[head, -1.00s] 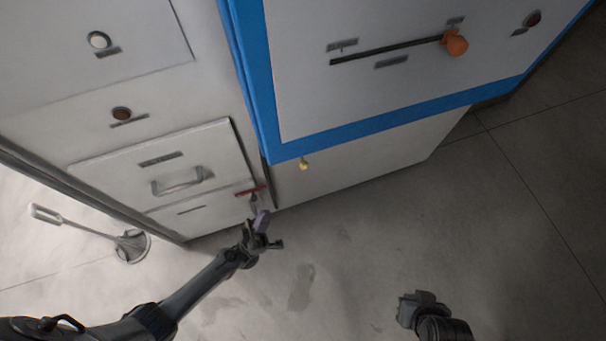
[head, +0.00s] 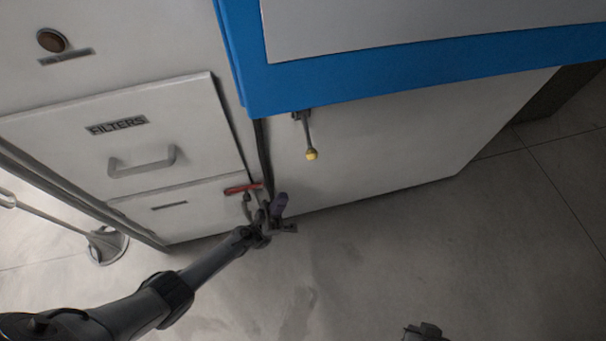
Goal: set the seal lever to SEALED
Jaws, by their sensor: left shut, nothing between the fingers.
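A lever with a purple grip (head: 279,204) stands at the lower right edge of the filter cabinet. A red bar (head: 243,188) on a short stem is just left of it, and a yellow-tipped lever (head: 311,154) hangs under the blue-edged hood. No label that I can read tells which is the seal lever. My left gripper (head: 268,228) is shut and empty, right at the base of the purple grip; whether it touches cannot be told. My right gripper (head: 425,332) shows only its tip at the bottom edge, apart from everything; its jaws are unclear.
The blue-edged hood (head: 420,72) overhangs above. A foot-like stand (head: 106,243) with a rod is at far left. The floor (head: 420,250) at right is clear.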

